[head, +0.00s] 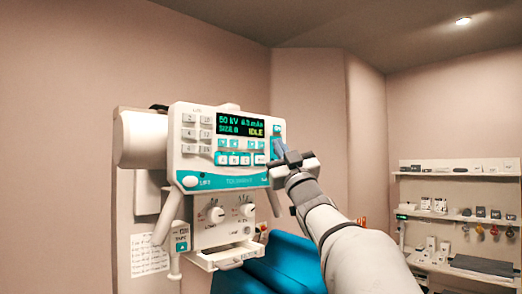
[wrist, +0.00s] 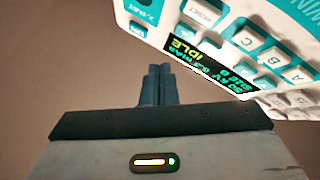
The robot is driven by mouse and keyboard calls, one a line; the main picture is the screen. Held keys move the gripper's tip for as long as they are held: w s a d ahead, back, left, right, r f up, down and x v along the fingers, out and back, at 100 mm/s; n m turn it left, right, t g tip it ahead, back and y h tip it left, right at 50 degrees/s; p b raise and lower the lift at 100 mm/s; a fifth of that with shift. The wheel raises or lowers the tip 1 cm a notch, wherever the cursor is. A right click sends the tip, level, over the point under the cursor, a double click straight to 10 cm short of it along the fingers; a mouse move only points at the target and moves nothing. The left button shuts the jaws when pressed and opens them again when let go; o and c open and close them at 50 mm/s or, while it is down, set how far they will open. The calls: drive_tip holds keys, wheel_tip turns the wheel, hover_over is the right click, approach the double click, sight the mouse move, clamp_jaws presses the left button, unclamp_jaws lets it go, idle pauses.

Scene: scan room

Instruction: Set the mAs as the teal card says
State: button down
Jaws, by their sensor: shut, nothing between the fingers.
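The white and teal x-ray console (head: 222,180) hangs on the wall side, with a dark display (head: 240,125) and rows of buttons. The display shows green text that looks like 50 kV and 6.3 mAs, and a yellow IDLE. The display also shows upside down in the wrist view (wrist: 205,64). My gripper (head: 278,149) is at the console's right edge, with its fingers near the right-hand buttons. In the wrist view my gripper (wrist: 158,72) has its fingers together and empty, beside the panel; contact cannot be told. I cannot make out a teal card.
Below the console is a box with two knobs (head: 216,215) and a small white tray (head: 228,259). A white printed sheet (head: 149,254) is on the wall at left. A blue padded surface (head: 272,266) lies below. Shelves (head: 457,217) with small items stand at right.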

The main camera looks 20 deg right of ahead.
sight(261, 145)
drive_tip(key=shift+s+d+b, duration=0.15)
drive_tip(key=shift+s+d, duration=0.05)
drive_tip(key=shift+s, duration=0.35)
drive_tip(key=shift+s+d+b, duration=0.15)
drive_tip(key=shift+s+d, duration=0.05)
drive_tip(key=shift+s, duration=0.35)
idle(1.6)
drive_tip(key=s+m+g+h+p, duration=0.1)
drive_tip(key=m+h, duration=0.1)
drive_tip(key=m, duration=0.1)
drive_tip(key=s+m+g+h+p, duration=0.1)
drive_tip(key=m+h+p, duration=0.1)
drive_tip(key=m+h, duration=0.1)
drive_tip(key=s+m+g+h+p, duration=0.1)
drive_tip(key=m+g+h+p, duration=0.1)
drive_tip(key=m+h, duration=0.1)
drive_tip(key=shift+s+d+r+m, duration=0.1)
drive_tip(key=shift+s+d+m, duration=0.3)
drive_tip(key=shift+m, duration=0.3)
drive_tip(key=shift+w, duration=0.1)
drive_tip(key=shift+w+a+p, duration=0.35)
drive_tip(key=shift+w+a, duration=0.15)
drive_tip(key=shift+w, duration=0.85)
drive_tip(key=shift+w+a+p, duration=0.4)
drive_tip(key=shift+w+a, duration=0.1)
drive_tip(key=shift+w, duration=0.9)
drive_tip(key=shift+w+a+p, duration=0.35)
drive_tip(key=shift+w+a, duration=0.15)
drive_tip(key=shift+w, duration=0.85)
